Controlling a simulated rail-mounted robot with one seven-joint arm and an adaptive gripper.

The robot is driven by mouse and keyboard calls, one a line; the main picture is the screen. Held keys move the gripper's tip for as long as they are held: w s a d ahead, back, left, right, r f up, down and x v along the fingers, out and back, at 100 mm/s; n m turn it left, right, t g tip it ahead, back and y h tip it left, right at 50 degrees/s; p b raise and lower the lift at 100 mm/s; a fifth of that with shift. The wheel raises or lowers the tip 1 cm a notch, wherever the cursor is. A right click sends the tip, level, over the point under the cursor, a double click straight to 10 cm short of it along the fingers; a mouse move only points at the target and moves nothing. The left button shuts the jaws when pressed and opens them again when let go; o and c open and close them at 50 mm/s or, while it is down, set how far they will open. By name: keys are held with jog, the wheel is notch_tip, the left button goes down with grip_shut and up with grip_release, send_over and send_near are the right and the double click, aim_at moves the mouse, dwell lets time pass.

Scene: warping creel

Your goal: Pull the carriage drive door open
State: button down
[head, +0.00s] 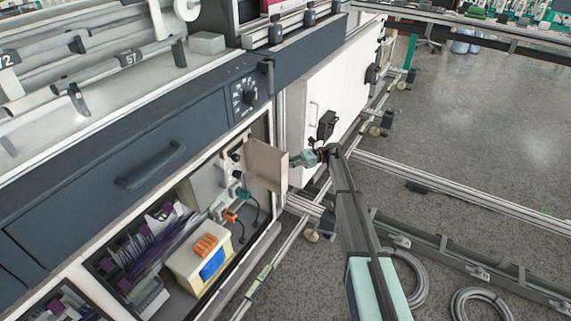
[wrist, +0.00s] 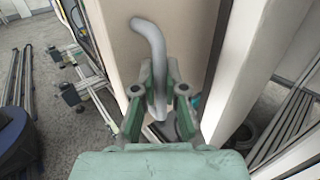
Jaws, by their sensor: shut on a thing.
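The carriage drive door (head: 266,165) is a small beige panel on the lower front of the machine. It stands out at an angle from the cabinet, partly open. My gripper (head: 304,158) is at the door's outer edge, in the head view. In the wrist view the door face (wrist: 118,35) fills the upper middle, with a grey curved bar handle (wrist: 150,38) on it. My gripper (wrist: 160,90) also shows there, its green fingers shut around the lower part of the handle. The handle is hidden behind the door and gripper in the head view.
The open cabinet beside the door holds a yellow box (head: 197,260), orange and teal connectors and cables. A dark blue drawer (head: 130,165) is above. A white cabinet (head: 345,75) stands just behind my gripper. Floor rails (head: 450,190) and coiled hoses (head: 480,305) lie to the right.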

jog(key=c, duration=1.2)
grip_release()
jog(key=shift+w+d, duration=0.1)
jog(key=v, duration=0.7)
jog(key=shift+d, duration=0.1)
